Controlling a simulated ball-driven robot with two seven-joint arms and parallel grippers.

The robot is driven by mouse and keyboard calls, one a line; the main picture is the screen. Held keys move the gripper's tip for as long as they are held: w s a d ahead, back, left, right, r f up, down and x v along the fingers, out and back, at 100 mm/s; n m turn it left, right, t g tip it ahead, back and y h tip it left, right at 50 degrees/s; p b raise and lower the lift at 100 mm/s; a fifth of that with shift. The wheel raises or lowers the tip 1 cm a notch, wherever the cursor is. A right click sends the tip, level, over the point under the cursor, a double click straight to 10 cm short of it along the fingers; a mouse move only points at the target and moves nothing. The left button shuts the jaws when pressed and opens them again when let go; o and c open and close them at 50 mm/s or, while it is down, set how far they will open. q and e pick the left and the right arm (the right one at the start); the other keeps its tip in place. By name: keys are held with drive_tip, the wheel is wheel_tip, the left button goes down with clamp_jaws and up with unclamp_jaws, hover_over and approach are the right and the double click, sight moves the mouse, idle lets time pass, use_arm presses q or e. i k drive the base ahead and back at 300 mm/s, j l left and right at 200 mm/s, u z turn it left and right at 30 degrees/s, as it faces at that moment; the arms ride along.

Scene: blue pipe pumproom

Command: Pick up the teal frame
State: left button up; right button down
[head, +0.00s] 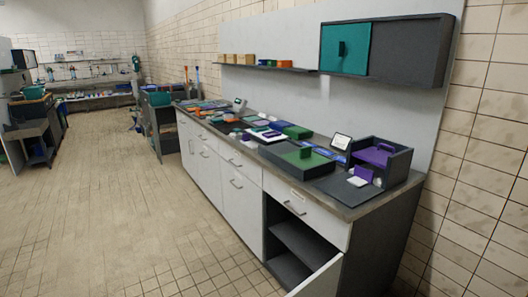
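I cannot make out a teal frame among the small items. Teal things that show are the sliding door (345,48) of the dark wall cabinet, a teal bin (159,98) on a shelf past the counter's far end, and a teal tub (34,92) at the far left. Neither of my grippers is in view.
A long counter (345,208) runs along the right wall, crowded with trays and boxes. A lower cabinet door (322,279) stands open at its near end. A dark open-fronted box (399,163) stands at the near right. The tiled floor (120,215) on the left is clear.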

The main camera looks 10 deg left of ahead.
sight(258, 130)
drive_tip(key=i+j+z, duration=0.1)
drive_tip(key=j+z, duration=0.2)
drive_tip(key=j, duration=0.95)
drive_tip(key=k+j+z, duration=0.1)
drive_tip(key=j+z, duration=0.2)
drive_tip(key=j, duration=0.95)
